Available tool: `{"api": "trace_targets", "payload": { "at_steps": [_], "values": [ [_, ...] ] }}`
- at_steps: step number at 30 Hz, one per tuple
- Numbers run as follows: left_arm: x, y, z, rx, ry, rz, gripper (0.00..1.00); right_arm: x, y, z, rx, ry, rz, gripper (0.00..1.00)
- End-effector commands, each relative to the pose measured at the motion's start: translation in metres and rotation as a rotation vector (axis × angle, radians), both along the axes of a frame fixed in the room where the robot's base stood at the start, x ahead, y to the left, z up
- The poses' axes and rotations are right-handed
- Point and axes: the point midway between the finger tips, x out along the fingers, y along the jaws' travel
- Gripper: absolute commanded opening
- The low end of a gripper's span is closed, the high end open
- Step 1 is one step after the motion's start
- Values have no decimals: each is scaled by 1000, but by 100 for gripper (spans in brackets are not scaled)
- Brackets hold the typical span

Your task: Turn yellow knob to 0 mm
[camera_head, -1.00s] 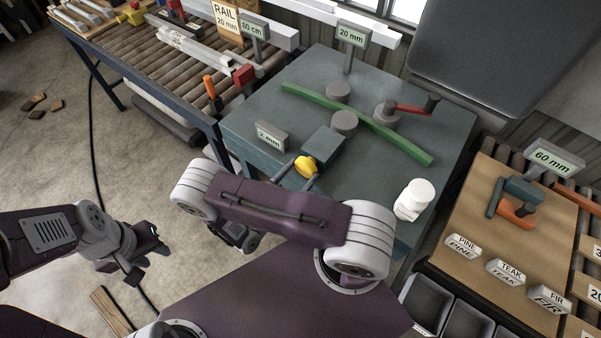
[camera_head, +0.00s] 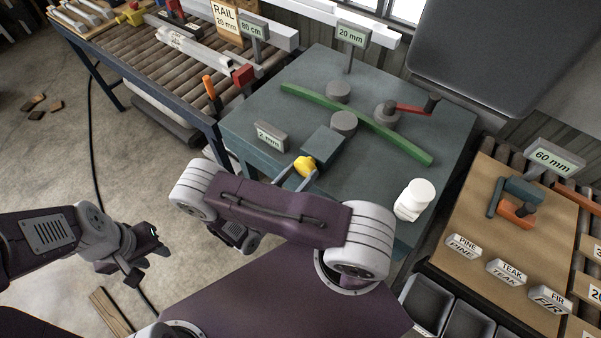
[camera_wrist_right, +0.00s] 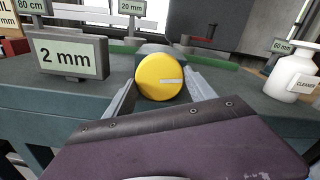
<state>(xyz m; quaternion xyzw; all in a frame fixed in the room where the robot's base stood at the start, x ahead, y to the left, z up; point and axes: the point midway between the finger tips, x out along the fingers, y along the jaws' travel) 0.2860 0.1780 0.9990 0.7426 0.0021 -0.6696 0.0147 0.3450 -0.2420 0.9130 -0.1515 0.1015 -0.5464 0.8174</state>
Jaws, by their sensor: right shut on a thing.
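The yellow knob (camera_head: 305,166) is on the front of a grey-blue block (camera_head: 323,146) on the teal bench. The right wrist view shows the round face of the knob (camera_wrist_right: 161,77) with a pale mark lying nearly level, right of centre. My right gripper (camera_wrist_right: 160,82) is shut on the knob, one finger on each side. Beside it a display (camera_head: 271,136) reads 2 mm, also clear in the right wrist view (camera_wrist_right: 68,57). My left gripper (camera_head: 143,268) hangs over the floor at the left, far from the knob; its finger opening is unclear.
A green curved strip (camera_head: 355,122) lies among grey rollers on the bench (camera_head: 262,107). A red-handled crank (camera_head: 410,107) and a 20 mm display (camera_head: 351,35) stand behind. A white cleaner bottle (camera_head: 414,200) stands at the bench's right front. A roller table is at upper left.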

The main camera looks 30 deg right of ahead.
Motion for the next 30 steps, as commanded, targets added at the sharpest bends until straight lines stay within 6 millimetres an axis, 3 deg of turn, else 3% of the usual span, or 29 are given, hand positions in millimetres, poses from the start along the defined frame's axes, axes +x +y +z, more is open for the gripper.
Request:
{"api": "trace_targets", "payload": {
  "at_steps": [5,6,8,19,30],
  "values": [
    [0,0,0,0,0,0,36,0,0,0,1,-1,0,24],
    [0,0,0,0,0,0,36,0,0,0,1,-1,0,70],
    [0,0,0,0,0,0,36,0,0,0,1,-2,0,86],
    [0,0,-3,0,0,0,36,-2,7,-1,1,-3,3,86],
    [0,0,-23,0,0,0,36,-30,75,-3,3,-4,4,86]
  ]
}}
